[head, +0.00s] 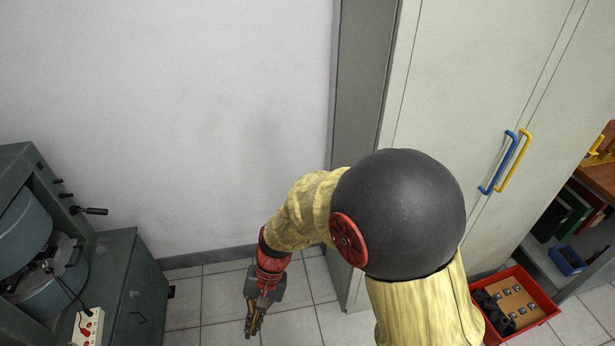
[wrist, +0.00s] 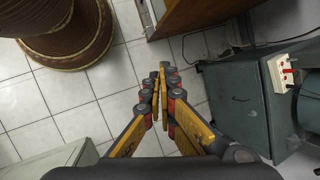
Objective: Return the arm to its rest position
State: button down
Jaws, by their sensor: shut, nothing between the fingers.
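My gripper (head: 254,322) hangs low over the tiled floor in the head view, pointing down, in front of the white wall. In the wrist view my gripper (wrist: 160,82) shows its yellow and black fingers brought together at the tips, with nothing held. My arm is bent, with its dark round joint and yellow sleeves in the middle of the head view. The arm hides part of the tall cabinet and floor behind it.
A grey-green machine (head: 115,290) with a white switch box (head: 88,326) stands at left. A tall pale cabinet (head: 470,90) stands at right, with a red crate (head: 540,312) on the floor by it. A brown ribbed round object (wrist: 75,45) lies upper left in the wrist view. Tiled floor (wrist: 60,105) is clear below.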

jog(key=s+d+r+t+h, duration=0.1)
jog(key=d+r+t, duration=0.2)
jog(key=d+r, duration=0.6)
jog(key=s+d+r+t+h, duration=0.1)
jog(key=s+d+r+t, duration=0.1)
jog(key=d+r, duration=0.7)
jog(key=s+d+r+t+h+p, duration=0.1)
jog(key=d+r+t, duration=0.4)
jog(key=d+r, duration=0.4)
jog(key=d, duration=0.6)
jog(key=shift+s+d+r, duration=0.2)
jog(key=shift+r, duration=0.2)
